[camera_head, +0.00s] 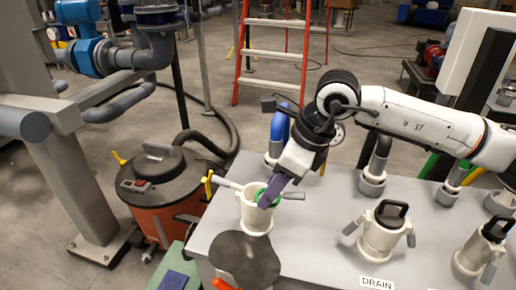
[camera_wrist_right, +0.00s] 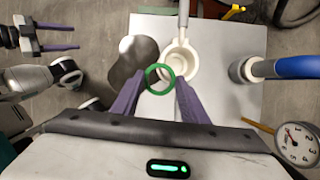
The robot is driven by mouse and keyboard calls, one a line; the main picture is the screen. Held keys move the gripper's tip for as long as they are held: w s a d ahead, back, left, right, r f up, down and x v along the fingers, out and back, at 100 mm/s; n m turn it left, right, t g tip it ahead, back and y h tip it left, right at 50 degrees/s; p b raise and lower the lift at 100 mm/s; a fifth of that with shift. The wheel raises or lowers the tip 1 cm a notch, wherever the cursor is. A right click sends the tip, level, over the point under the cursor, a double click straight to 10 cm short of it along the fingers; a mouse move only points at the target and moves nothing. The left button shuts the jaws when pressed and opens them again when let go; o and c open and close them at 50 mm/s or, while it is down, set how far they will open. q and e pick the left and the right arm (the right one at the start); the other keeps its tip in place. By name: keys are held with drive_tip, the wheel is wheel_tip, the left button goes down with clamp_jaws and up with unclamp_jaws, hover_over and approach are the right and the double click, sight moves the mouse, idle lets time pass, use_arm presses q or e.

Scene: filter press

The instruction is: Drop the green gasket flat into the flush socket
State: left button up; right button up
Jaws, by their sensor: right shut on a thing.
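The green gasket (camera_wrist_right: 158,66) is a thin ring held between the purple fingertips of my right gripper (camera_wrist_right: 159,84). In the head view the gasket (camera_head: 259,191) shows as a green patch at the mouth of a cream socket (camera_head: 256,222) with side handles. My right gripper (camera_head: 268,198) points down at this socket. In the right wrist view the ring overlaps the lower left of the socket (camera_wrist_right: 190,60), so it is off-centre there. I cannot tell its height above the rim. No label shows on this socket. My left gripper (camera_wrist_right: 62,36) is open and empty at the upper left.
A capped cream socket (camera_head: 380,235) stands behind a DRAIN label (camera_head: 376,283), with another capped one (camera_head: 484,248) at right. A dark round-ended plate (camera_head: 245,258) lies in front of the socket. A blue-handled pipe (camera_head: 279,132) stands behind. A pressure gauge (camera_wrist_right: 297,142) is at right.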

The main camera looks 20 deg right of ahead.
drive_tip(key=w+a+r+m+t+h+p, duration=0.2)
drive_tip(key=w+r+m+h, duration=0.25)
drive_tip(key=m, duration=0.65)
use_arm(q)
drive_tip(key=shift+w+d+b, duration=0.15)
drive_tip(key=shift+d+b, duration=0.05)
drive_tip(key=shift+b, duration=1.3)
use_arm(e)
drive_tip(key=shift+y, duration=0.25)
drive_tip(key=shift+w+d+f, duration=0.1)
drive_tip(key=shift+f, duration=1.4)
drive_tip(key=shift+w+d+f, duration=0.1)
drive_tip(key=shift+f, duration=1.35)
use_arm(q)
drive_tip(key=shift+f, duration=0.15)
drive_tip(key=shift+f+b, duration=0.55)
drive_tip(key=shift+b, duration=0.05)
use_arm(e)
drive_tip(key=o, duration=0.7)
